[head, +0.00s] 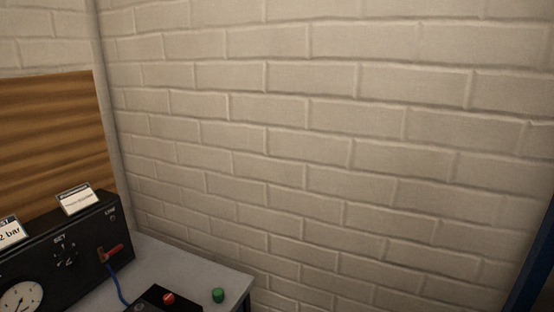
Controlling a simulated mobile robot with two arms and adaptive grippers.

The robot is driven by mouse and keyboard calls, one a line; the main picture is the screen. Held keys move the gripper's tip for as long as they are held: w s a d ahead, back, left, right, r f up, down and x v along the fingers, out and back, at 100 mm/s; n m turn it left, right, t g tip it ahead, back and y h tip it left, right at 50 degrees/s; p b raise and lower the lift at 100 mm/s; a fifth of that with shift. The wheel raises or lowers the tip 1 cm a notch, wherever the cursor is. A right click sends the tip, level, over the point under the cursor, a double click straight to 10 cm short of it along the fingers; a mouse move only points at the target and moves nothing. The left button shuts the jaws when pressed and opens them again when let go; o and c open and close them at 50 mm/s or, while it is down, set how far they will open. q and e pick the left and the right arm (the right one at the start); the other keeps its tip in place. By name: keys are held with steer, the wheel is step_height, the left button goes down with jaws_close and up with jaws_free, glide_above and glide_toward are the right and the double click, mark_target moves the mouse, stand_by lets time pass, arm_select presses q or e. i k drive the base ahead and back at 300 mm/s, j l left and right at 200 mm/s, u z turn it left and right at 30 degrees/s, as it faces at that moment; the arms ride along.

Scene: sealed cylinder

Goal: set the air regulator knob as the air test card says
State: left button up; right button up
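The black air regulator panel (40,240) stands at the lower left, cut off by the picture edge. A dark round knob (65,254) sits on its face under a small label that seems to read "SET"; its exact setting is too small to tell. A white-faced gauge (21,298) is below left of it, partly cut off. A card (10,233) on top of the panel, cut off at the left, ends in "2 bar"; any digits before the 2 are out of view. Neither of my grippers is in view.
A second card (78,199), unreadable, stands on the panel. A red lever (113,251) and a blue hose (118,284) are at its right. A black box with a red button (168,298) and a green piece (218,295) are on the grey table (185,268). A brick wall (330,130) stands behind.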

mark_target(68, 254)
steer(key=u, duration=1.4)
